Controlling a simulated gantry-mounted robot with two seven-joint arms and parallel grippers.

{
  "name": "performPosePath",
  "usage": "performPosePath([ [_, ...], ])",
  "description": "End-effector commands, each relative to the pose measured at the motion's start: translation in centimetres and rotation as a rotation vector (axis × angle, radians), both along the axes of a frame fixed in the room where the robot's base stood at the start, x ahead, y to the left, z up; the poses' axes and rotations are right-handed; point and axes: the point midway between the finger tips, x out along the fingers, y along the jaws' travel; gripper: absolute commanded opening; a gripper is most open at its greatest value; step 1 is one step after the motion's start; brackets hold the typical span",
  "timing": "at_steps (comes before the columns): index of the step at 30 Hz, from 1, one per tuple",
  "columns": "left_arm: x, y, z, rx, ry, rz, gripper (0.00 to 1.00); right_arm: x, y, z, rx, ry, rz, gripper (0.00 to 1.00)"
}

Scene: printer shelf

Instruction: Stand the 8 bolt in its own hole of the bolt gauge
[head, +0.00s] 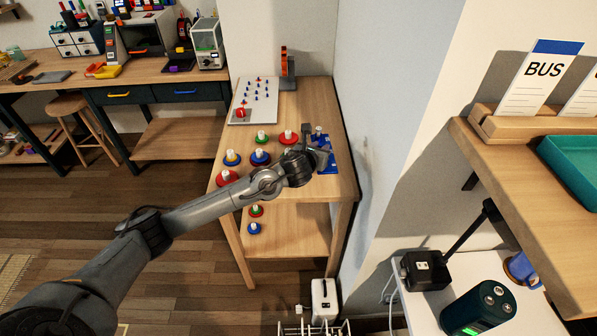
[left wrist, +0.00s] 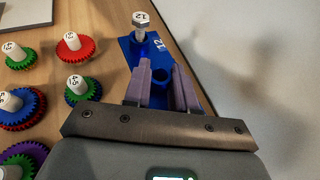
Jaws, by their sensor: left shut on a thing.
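The blue bolt gauge (head: 327,165) stands at the right side of the small wooden table. It also shows in the left wrist view (left wrist: 126,50), with a white "12" on it. A bolt with a white head marked 12 (left wrist: 141,22) stands upright in one socket of the gauge. My left gripper (left wrist: 162,78) is at the gauge. Its two fingers stand on either side of a blue hollow socket and appear shut on it. I cannot make out an 8 bolt in either view. My right gripper is not in view.
Several coloured gears with white numbered hubs (head: 260,157) lie left of the gauge. A pale board with small blue and red pegs (head: 254,100) lies at the back of the table. A wall (head: 375,120) rises close on the right.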

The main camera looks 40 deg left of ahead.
Motion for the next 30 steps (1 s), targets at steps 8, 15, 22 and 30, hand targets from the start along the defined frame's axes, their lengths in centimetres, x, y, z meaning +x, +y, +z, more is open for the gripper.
performPosePath([
  [8, 0.1, 0.0, -3.0, 0.0, -0.002, -0.001, 0.0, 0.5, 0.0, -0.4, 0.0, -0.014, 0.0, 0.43],
  [15, 0.0, 0.0, -5.0, -0.002, 0.001, -0.001, 0.0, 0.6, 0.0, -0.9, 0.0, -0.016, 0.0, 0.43],
  [22, 0.0, -0.1, -7.9, 0.0, -0.001, -0.002, 0.0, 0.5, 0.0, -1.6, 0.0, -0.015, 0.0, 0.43],
  [30, 0.0, 0.0, -8.0, 0.001, -0.003, -0.001, 0.0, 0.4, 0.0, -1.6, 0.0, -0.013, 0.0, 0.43],
])
